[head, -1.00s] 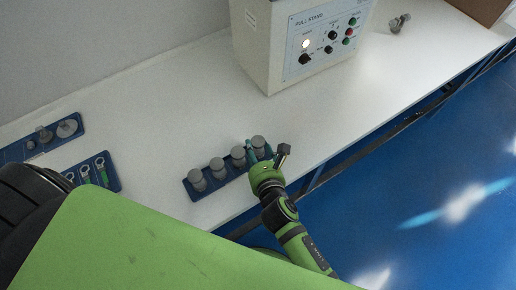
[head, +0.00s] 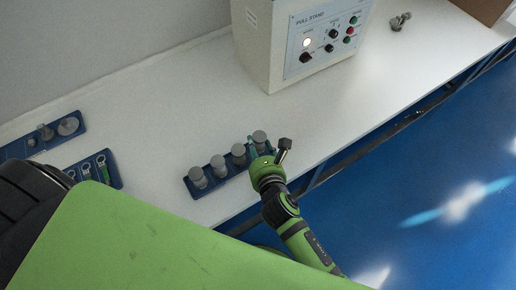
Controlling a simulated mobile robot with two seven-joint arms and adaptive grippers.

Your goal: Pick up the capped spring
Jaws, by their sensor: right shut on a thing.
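Several grey capped springs stand in a row in a blue tray (head: 207,190) near the front edge of the white table. The rightmost capped spring (head: 259,136) is at the tray's right end, and my right gripper (head: 258,147) is shut on it from the front right. The gripper's fingers hide its lower part, so I cannot tell how far it is clear of the tray. The other capped springs (head: 239,153), (head: 218,166) and (head: 197,177) stand upright to its left. My left gripper is not in view.
A PULL STAND machine (head: 300,45) stands behind on the table (head: 170,90). At left are a blue tray with grey parts (head: 55,143) and one with green-marked ring-ended parts (head: 114,183). A small metal part (head: 400,21) lies far right. The table middle is clear.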

